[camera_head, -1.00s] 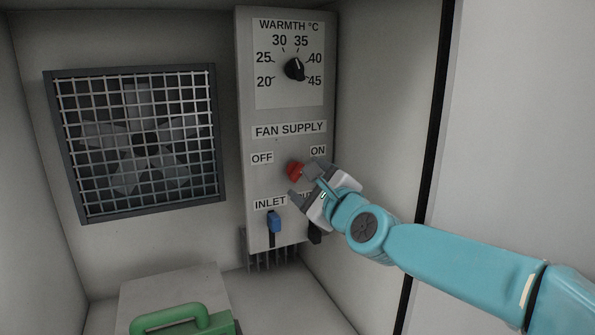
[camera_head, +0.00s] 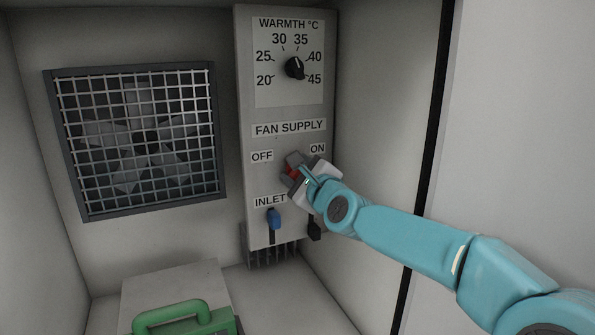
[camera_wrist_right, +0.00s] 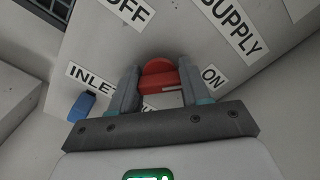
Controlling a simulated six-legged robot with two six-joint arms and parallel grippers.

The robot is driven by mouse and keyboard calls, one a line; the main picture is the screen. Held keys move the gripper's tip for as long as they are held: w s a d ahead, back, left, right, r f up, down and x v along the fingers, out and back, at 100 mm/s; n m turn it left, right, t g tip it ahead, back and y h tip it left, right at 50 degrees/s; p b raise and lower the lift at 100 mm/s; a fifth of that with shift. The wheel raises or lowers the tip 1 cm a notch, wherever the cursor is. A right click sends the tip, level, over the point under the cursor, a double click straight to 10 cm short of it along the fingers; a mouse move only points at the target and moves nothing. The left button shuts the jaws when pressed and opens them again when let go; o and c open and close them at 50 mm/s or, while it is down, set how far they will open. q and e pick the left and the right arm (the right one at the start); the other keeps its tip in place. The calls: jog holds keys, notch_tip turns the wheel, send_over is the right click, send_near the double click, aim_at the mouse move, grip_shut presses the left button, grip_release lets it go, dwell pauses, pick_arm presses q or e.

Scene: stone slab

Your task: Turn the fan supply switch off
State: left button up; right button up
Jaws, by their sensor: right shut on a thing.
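The red fan supply switch (camera_head: 292,172) is on the grey control panel (camera_head: 262,188), below the FAN SUPPLY label (camera_head: 290,128) and between the OFF label (camera_head: 261,156) and the ON label (camera_head: 317,149). My right gripper (camera_head: 292,168) is at the switch and partly hides it in the head view. In the right wrist view the red switch (camera_wrist_right: 158,75) lies between the two fingers of my right gripper (camera_wrist_right: 157,82), which is shut on it. Which label the switch points to is hard to tell. My left gripper is not in view.
A blue INLET slider (camera_head: 274,219) and a black slider (camera_head: 314,231) sit just below the switch. The black warmth knob (camera_head: 294,68) is above. A fan behind a grille (camera_head: 139,143) is at left, and a green handle (camera_head: 172,316) at lower left.

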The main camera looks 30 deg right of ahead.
jog(key=shift+n, duration=0.3)
jog(key=n, duration=0.6)
jog(key=shift+n, duration=0.3)
jog(key=n, duration=0.4)
jog(key=shift+n+p, duration=0.45)
jog(key=shift+n, duration=2.05)
jog(key=o, duration=1.1)
jog(key=shift+c, duration=0.2)
